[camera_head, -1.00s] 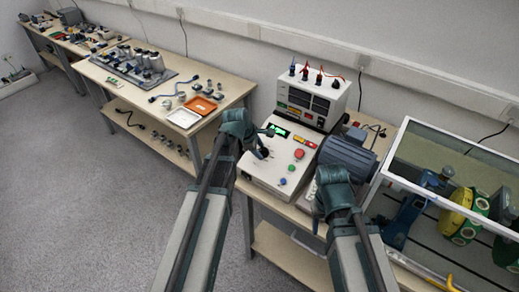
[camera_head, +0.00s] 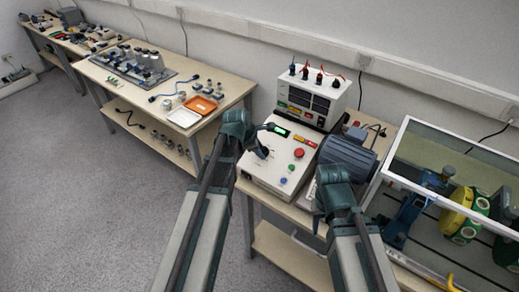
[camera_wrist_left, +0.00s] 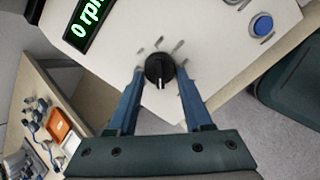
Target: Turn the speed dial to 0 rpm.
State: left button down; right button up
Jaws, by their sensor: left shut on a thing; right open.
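The speed dial (camera_wrist_left: 159,70) is a round black knob with a white pointer mark on the light control panel, with grey tick marks around it. My left gripper (camera_wrist_left: 160,76) has its two blue fingers on either side of the dial and is shut on it. The green display (camera_wrist_left: 88,22) above the dial reads 0 rpm, cut by the picture edge. In the head view, my left gripper (camera_head: 262,152) is over the left part of the control box (camera_head: 270,180) and mostly hides the dial. My right gripper (camera_head: 320,205) is open and empty, in front of the motor.
A grey-blue motor (camera_head: 347,158) and a clear-walled case (camera_head: 405,180) stand to the right. A power unit with cables (camera_head: 313,95) stands behind. Grey floor (camera_head: 100,220) is clear at left.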

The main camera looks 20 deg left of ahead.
pick_arm(q)
jog(key=shift+c, duration=1.6)
grip_release()
jog(key=p+v, duration=1.2)
jog(key=v, duration=0.2)
jog(key=shift+w+f, duration=0.1)
jog(key=s+d+f+m+g+y+b, duration=0.1)
jog(key=s+d+f+m+g, duration=0.1)
jog(key=s+d+m, duration=0.6)
jog(key=s+d+f+m+g+y+b, duration=0.1)
jog(key=s+d+m, duration=0.7)
jog(key=m, duration=1)
jog(key=s+f+g+y, duration=0.1)
jog(key=f+g, duration=0.1)
jog(key=shift+s+d+m+g+y, duration=0.2)
jog(key=shift+d+m+g+y, duration=0.1)
jog(key=shift+d+m, duration=0.1)
